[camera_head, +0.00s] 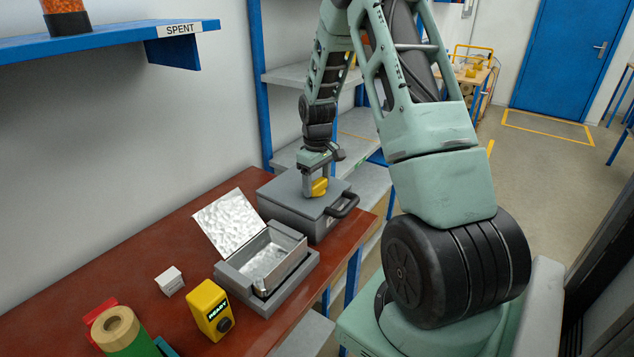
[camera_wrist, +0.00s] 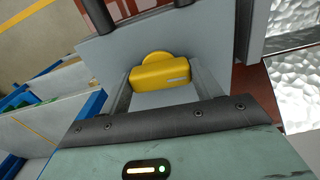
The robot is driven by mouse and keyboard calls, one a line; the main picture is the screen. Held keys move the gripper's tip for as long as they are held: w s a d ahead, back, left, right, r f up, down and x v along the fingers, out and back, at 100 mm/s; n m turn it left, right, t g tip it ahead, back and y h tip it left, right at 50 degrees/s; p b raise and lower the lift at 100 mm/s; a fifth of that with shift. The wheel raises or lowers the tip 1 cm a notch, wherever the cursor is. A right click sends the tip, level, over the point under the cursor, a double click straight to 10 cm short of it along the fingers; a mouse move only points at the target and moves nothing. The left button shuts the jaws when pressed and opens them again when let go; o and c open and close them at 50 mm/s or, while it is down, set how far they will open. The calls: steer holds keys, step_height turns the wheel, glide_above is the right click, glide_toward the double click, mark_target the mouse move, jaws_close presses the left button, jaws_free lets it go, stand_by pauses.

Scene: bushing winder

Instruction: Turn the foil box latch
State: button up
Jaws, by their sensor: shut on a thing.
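A closed grey box (camera_head: 292,205) with a black handle (camera_head: 345,205) stands at the far end of the red-brown table. A yellow latch (camera_head: 320,188) sits on top of its lid. My gripper (camera_head: 314,182) reaches down from above and is shut on the latch. In the wrist view, the yellow latch (camera_wrist: 165,77) lies between the two grey fingers of my gripper (camera_wrist: 162,86), its bar running across from one to the other. Its round base shows behind the bar. Nearer on the table, a grey foil-lined box (camera_head: 272,258) stands with its foil-faced lid (camera_head: 229,223) open.
A blue shelf labelled SPENT (camera_head: 110,38) overhangs the upper left. Grey racks (camera_head: 355,125) stand behind the closed box.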

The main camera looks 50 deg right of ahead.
mark_target(317, 182)
steer(key=shift+n, duration=0.5)
steer(key=o, duration=1)
step_height(317, 182, up, 18)
steer(key=b, duration=0.3)
steer(key=shift+f, duration=0.25)
steer(key=s+a+f+n, duration=0.2)
steer(key=a+n, duration=0.1)
steer(key=a, duration=2.6)
steer(key=s+a+f+n, duration=0.1)
steer(key=s+a, duration=0.4)
steer(key=s, duration=0.2)
steer(key=s+a+f+n, duration=0.1)
steer(key=s+a+f, duration=0.1)
steer(key=s+a, duration=0.3)
steer(key=s+a+f+n, duration=0.1)
steer(key=s+a+f, duration=0.1)
steer(key=s+a, duration=0.3)
steer(key=shift+s+a+n+y, duration=0.1)
steer(key=shift+s+n+y, duration=0.2)
steer(key=shift+s, duration=1.65)
